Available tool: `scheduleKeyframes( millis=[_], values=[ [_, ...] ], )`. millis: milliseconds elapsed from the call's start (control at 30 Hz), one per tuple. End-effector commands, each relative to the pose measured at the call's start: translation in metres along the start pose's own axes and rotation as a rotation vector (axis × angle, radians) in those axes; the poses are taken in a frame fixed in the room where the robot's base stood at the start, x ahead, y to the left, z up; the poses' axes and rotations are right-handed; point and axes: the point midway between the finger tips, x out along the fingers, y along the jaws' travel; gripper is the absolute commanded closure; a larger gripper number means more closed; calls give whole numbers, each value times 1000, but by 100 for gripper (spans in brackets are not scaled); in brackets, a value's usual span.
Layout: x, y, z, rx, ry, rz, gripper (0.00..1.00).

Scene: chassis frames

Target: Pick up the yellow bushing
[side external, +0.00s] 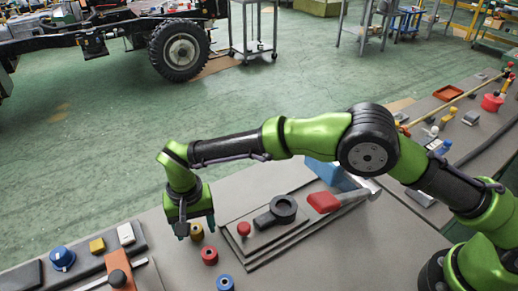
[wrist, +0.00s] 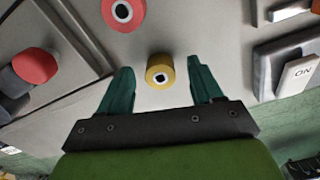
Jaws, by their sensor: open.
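The yellow bushing (wrist: 160,71) stands on the grey table in the wrist view, a short ring with a white-rimmed dark hole. It lies between the two green fingertips of my gripper (wrist: 160,78), with a gap on both sides. My gripper is open and empty. In the side view my gripper (side external: 195,231) points down close above the table, and the yellow bushing (side external: 197,232) shows partly behind the fingers. How far the fingertips are above the table is hard to tell.
A red bushing (side external: 209,256) sits close by, with a blue bushing (side external: 225,282) nearer the camera. A stepped grey plate with a red knob (side external: 244,229) and a black ring part (side external: 283,208) lies to the right. A tray (side external: 75,269) with buttons and switches is left.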

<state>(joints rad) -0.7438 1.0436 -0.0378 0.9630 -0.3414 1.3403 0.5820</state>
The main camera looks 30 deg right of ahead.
Motion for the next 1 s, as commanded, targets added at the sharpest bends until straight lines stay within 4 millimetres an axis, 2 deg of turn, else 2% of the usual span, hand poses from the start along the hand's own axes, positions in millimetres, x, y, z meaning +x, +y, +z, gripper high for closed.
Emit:
scheduleKeyframes(
  millis=[200,600,867,1000],
  values=[
    [0,0,0,1,0,0,36],
    [0,0,0,0,0,0,97],
    [-4,0,0,0,1,-2,97],
    [-22,-1,-1,1,4,-5,97]
  ],
)
